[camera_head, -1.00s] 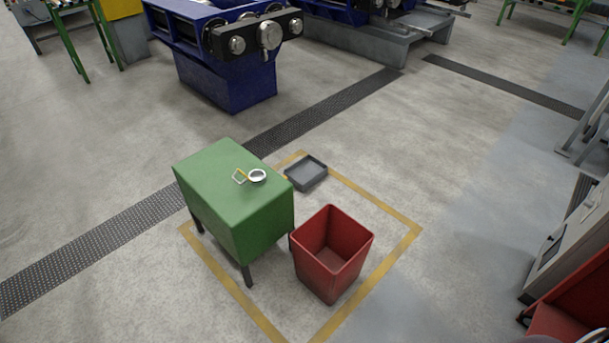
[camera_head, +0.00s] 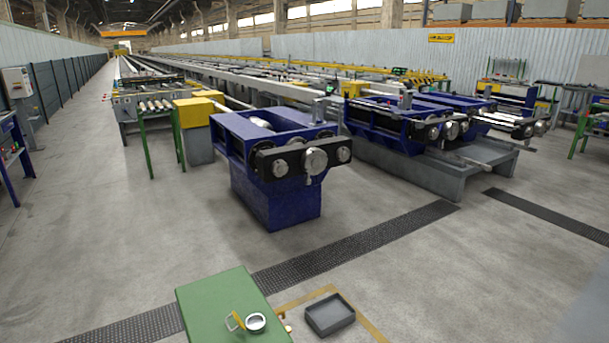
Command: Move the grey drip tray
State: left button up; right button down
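The grey drip tray (camera_head: 330,326) is a shallow, dark grey, open-topped rectangular tray. It lies on the concrete floor at the bottom of the head view, just right of a green table and inside a yellow floor line. It looks empty. Neither of my grippers shows in the head view.
On the green table (camera_head: 215,300) lie a round metal ring (camera_head: 255,322) and a small yellow-edged item (camera_head: 235,321). A dark floor grating (camera_head: 350,247) runs behind the tray. Blue machines (camera_head: 273,185) stand beyond it. Open floor (camera_head: 470,270) lies to the right.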

aim_at(327, 315)
jog(key=i+l+u, duration=0.15)
jog(key=l, duration=0.35)
jog(key=i+l+u, duration=0.1)
jog(key=l, duration=0.45)
jog(key=i+l+u, duration=0.15)
jog(key=l, duration=0.4)
jog(key=i+l+u, duration=0.15)
jog(key=l, duration=0.4)
jog(key=i+l+u, duration=0.15)
jog(key=l, duration=0.4)
